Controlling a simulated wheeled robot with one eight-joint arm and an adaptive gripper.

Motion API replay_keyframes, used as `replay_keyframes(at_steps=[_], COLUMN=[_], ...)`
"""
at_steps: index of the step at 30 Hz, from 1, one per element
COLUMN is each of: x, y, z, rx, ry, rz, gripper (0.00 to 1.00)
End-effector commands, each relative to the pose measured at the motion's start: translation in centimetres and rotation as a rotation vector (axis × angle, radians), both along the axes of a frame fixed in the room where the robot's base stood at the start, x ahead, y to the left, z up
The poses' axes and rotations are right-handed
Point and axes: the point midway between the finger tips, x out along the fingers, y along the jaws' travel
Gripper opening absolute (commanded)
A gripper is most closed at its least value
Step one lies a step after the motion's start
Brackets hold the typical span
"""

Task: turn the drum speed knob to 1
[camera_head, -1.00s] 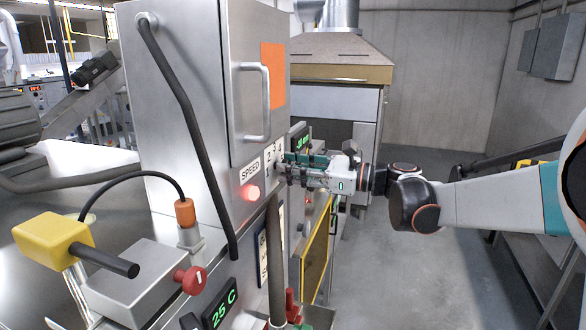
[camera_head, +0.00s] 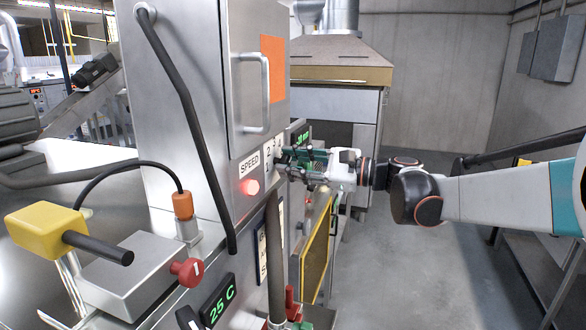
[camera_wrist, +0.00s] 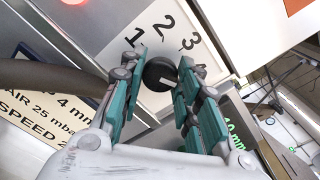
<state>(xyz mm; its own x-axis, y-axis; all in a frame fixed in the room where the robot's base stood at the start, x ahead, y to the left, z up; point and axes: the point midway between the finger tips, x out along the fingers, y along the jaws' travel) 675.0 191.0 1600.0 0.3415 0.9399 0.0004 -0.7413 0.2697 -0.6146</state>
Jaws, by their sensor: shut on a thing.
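The drum speed knob (camera_wrist: 157,72) is a small round black knob on a white plate (camera_wrist: 150,100) in the wrist view. The digits 1, 2 and 3 run in an arc above it, from left to right. A pale mark shows on the knob's lower right side; I cannot tell which digit the knob is set to. My gripper (camera_wrist: 160,56) is shut on the knob, with one green-padded finger on each side. In the head view my gripper (camera_head: 283,161) reaches from the right to the cabinet front beside the SPEED label (camera_head: 249,162) and hides the knob.
A lit red button (camera_head: 249,187) sits left of my gripper. A dark vertical pipe (camera_head: 275,250) runs just below it. The steel cabinet (camera_head: 180,110) has a door handle (camera_head: 266,95) above. A green-lit display (camera_wrist: 234,125) is close to the right finger. Open floor lies at right.

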Motion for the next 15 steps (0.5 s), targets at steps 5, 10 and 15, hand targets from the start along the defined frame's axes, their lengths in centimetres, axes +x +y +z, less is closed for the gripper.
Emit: replay_keyframes(at_steps=[5,10,15], x=[0.00,0.01,0.01], y=[0.00,0.01,0.01], z=[-0.14,-0.15,-0.12], rx=[-0.057,-0.112,-0.168], ry=[-0.156,-0.307,-0.459], rz=[0.000,0.000,0.001], gripper=[0.06,0.06,0.06])
